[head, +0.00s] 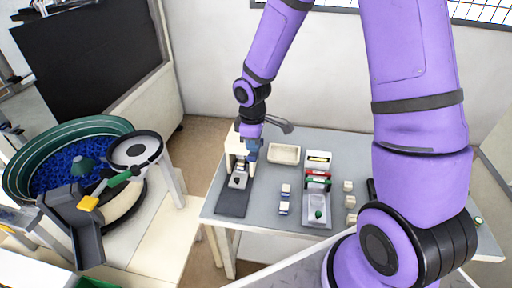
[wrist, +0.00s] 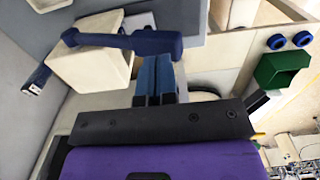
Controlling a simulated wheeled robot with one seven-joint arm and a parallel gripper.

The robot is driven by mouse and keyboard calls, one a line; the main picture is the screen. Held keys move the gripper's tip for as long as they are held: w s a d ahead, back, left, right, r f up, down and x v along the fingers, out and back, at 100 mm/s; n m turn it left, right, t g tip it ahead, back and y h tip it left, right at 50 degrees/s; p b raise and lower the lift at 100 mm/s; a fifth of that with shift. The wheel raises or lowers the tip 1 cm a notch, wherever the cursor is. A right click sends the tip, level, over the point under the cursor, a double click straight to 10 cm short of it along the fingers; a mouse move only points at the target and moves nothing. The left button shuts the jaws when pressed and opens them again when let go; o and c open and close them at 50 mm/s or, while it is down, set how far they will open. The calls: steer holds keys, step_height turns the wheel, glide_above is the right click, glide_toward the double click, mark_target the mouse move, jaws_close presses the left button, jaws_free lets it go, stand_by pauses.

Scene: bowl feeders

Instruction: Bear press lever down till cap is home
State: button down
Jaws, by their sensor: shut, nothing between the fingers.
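The press has a cream body (head: 236,148) on a dark base plate (head: 232,203), at the left of the grey table. Its cream body also shows in the wrist view (wrist: 88,52). A dark blue lever bar (wrist: 125,41) crosses in front of my fingertips in the wrist view. My gripper (head: 252,154) is shut and empty, pointing down at the press. Its blue fingers (wrist: 154,66) end at the bar; whether they touch it I cannot tell. A small pale part (head: 238,181) sits on the press base below; the cap's seating is too small to tell.
A cream tray (head: 284,147) lies right of the press. A bowl feeder (head: 70,130) with blue parts is at the left. Table front between press and blocks is clear.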

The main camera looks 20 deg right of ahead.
mark_target(253, 154)
steer(key=shift+f, duration=2)
steer(key=shift+s+a+f, duration=0.15)
steer(key=shift+s+f, duration=0.05)
steer(key=shift+f, duration=0.6)
steer(key=shift+s+a+f, duration=0.15)
steer(key=shift+s+f, duration=0.05)
steer(key=shift+f, duration=0.75)
steer(key=shift+s+a+f, duration=0.1)
steer(key=shift+s+f, duration=0.1)
steer(key=shift+f, duration=1.7)
steer(key=shift+s+f, duration=0.1)
steer(key=shift+f, duration=0.55)
